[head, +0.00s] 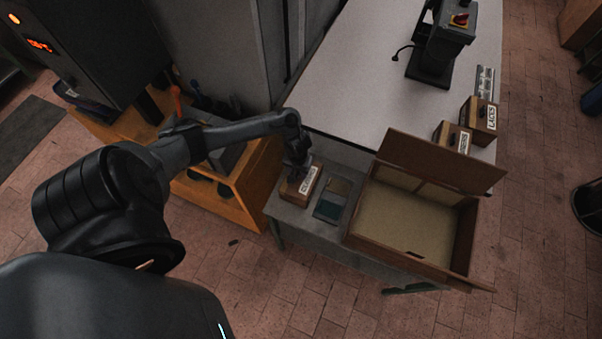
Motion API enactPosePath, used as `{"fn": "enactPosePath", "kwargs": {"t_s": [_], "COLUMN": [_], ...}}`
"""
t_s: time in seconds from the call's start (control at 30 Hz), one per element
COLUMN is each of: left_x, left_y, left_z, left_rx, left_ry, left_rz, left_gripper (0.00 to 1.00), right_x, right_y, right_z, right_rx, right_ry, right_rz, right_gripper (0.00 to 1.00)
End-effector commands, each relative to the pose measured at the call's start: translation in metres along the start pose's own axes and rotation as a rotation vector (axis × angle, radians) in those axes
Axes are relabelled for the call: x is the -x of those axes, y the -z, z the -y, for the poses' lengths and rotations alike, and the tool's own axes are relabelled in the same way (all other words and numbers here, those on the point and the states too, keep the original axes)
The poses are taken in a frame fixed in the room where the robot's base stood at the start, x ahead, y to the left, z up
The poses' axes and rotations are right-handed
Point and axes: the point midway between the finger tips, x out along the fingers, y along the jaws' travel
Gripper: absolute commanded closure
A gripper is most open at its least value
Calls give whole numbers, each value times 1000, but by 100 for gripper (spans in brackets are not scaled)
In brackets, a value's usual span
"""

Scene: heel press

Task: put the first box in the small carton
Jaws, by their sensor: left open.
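A small brown box with a white label (298,192) stands on the grey side table, near its left corner. My left gripper (298,170) is open, pointing down at the top of this box; the fingers are dark and I cannot tell whether they touch it. A larger open brown carton (454,267) stands to the right, with a flap raised at its back and a tan, apparently empty floor inside. Two more small labelled boxes, one marked LACES (483,117) and one in front of it (450,137), stand at the right edge of the white table. My right gripper is not in view.
Flat dark teal and brown pieces (331,207) lie between the labelled box and the carton. A black press (438,45) stands at the back of the white table (350,85). An orange-brown wooden cart (238,185) stands close on the left.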

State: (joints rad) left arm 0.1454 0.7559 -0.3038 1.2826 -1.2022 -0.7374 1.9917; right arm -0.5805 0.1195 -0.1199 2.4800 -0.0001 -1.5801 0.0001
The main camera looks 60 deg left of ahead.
Motion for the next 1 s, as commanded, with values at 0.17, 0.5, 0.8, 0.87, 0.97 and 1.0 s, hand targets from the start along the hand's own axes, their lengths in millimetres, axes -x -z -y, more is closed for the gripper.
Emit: {"fn": "enactPosePath", "kwargs": {"t_s": [0.17,0.5,0.8,0.87,0.97,1.0], "left_x": [-2,-2,-2,-2,-2,-2], "left_y": [0,0,0,0,0,0], "left_z": [0,0,0,0,0,0], "left_rx": [-1,0,0,0,0,0], "left_ry": [0,0,0,0,0,0], "left_rz": [0,0,0,0,0,0], "left_gripper": [57,94,100,100,100,100], "right_x": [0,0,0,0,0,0], "right_y": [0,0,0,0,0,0], "right_z": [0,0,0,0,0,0], "right_rx": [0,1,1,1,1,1], "right_ry": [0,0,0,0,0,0], "right_rz": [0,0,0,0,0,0], "right_gripper": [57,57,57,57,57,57]}}
